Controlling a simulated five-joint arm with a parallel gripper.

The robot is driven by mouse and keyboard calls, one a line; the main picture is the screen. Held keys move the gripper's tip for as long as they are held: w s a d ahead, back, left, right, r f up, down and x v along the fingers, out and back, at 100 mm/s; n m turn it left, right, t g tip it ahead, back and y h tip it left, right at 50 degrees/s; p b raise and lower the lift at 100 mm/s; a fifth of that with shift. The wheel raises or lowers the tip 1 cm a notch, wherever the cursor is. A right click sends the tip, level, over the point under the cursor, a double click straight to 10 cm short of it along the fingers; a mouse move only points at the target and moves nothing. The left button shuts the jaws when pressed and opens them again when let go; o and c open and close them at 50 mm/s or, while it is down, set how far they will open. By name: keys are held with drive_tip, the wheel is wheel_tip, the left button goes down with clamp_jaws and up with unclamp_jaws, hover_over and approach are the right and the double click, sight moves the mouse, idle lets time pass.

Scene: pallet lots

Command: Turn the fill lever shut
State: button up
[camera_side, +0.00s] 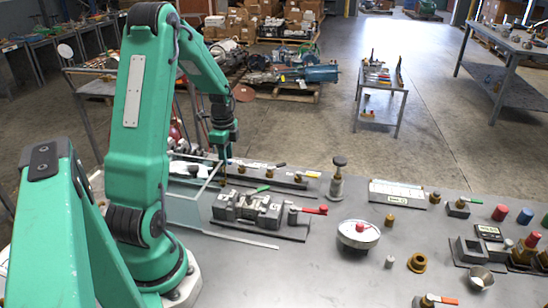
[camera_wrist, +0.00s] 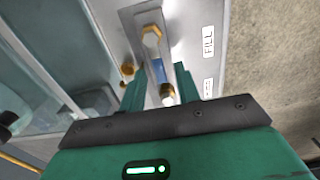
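A metal plate with a FILL label (camera_wrist: 208,42) fills the upper middle of the wrist view. Beside the label is a narrow grey bar, likely the fill lever (camera_wrist: 158,52), with a brass hex fitting (camera_wrist: 151,35) near its far end and a brass knob (camera_wrist: 167,92) near its close end. My gripper (camera_wrist: 159,70) is open, its two green fingers on either side of the bar and knob. I cannot tell whether they touch it. In the side view my gripper (camera_side: 224,158) points down behind a clear panel; the lever is not clear there.
A clear panel (camera_side: 184,210) stands close in front of my gripper. A grey vise-like fixture (camera_side: 250,207) with a red-handled part lies nearer the camera.

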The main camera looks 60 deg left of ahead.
drive_tip(key=shift+f, duration=0.1)
